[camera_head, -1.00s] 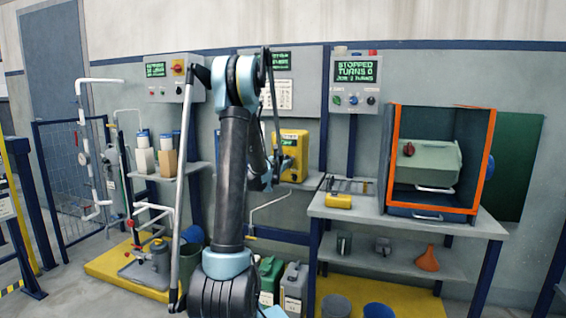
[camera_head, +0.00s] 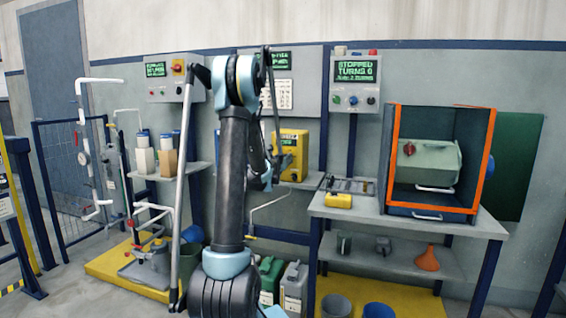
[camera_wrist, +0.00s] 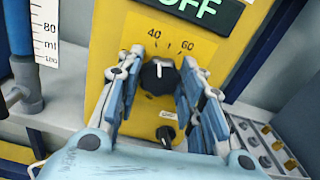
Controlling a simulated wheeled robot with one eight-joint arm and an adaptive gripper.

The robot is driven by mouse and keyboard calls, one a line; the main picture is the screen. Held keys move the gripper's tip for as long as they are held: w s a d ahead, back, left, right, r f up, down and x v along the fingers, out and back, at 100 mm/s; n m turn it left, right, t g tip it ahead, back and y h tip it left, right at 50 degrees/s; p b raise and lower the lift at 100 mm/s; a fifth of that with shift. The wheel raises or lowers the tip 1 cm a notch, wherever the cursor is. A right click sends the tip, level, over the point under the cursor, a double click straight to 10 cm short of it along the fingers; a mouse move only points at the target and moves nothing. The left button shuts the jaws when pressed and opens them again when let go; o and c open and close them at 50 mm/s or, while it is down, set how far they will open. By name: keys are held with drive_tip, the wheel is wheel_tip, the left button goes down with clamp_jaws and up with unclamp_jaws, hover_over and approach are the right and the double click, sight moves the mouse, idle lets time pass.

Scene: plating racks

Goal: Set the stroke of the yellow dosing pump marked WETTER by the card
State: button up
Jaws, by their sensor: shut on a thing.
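The knob's white pointer line points nearly straight up, between 40 and 60. My gripper (camera_wrist: 162,72) is shut on the knob, one finger on each side. A small dark switch (camera_wrist: 166,132) sits below the knob. A white card (camera_head: 277,94) hangs under a wall display; its print is too small to read. No WETTER mark is legible.
A measuring tube (camera_wrist: 45,35) marked 80 ml stands left of the pump face. A tray of small fittings (camera_wrist: 265,145) lies at the right. In the head view, a workbench (camera_head: 345,210) with an orange-framed cabinet (camera_head: 395,140) stands right of my arm.

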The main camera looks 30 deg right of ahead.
drive_tip(key=shift+w+a+f+n, duration=0.1)
drive_tip(key=shift+w+a+n, duration=0.05)
drive_tip(key=shift+n, duration=4.1)
drive_tip(key=shift+w+a+n, duration=0.1)
drive_tip(key=shift+n, duration=4.15)
drive_tip(key=o, duration=1.1)
drive_tip(key=shift+f, duration=0.1)
drive_tip(key=shift+c, duration=0.2)
drive_tip(key=shift+d, duration=0.1)
drive_tip(key=shift+s, duration=0.1)
